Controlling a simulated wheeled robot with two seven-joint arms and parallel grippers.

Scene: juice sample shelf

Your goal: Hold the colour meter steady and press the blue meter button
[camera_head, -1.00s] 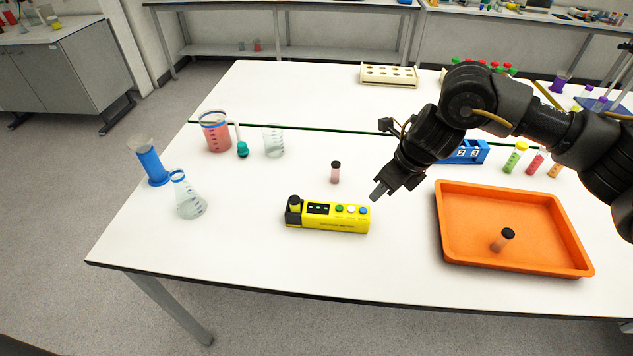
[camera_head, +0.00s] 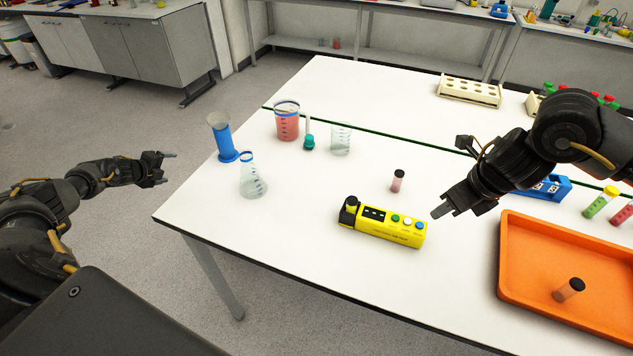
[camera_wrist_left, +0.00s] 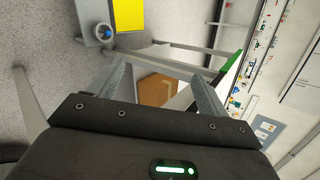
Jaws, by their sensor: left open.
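The yellow colour meter (camera_head: 382,224) lies on the white table in the head view, with a black knob at its left end and a dark display. My left gripper (camera_head: 172,168) is open and empty, out beyond the table's left edge. It also shows in the left wrist view (camera_wrist_left: 160,85), with nothing between its fingers.
A dark-capped vial (camera_head: 397,182) stands behind the meter. An orange tray (camera_head: 540,300) with another vial is at right. A flask (camera_head: 252,180), blue cylinder (camera_head: 222,140), red beaker (camera_head: 287,122) and clear beaker (camera_head: 340,140) stand at left. The table in front of the meter is clear.

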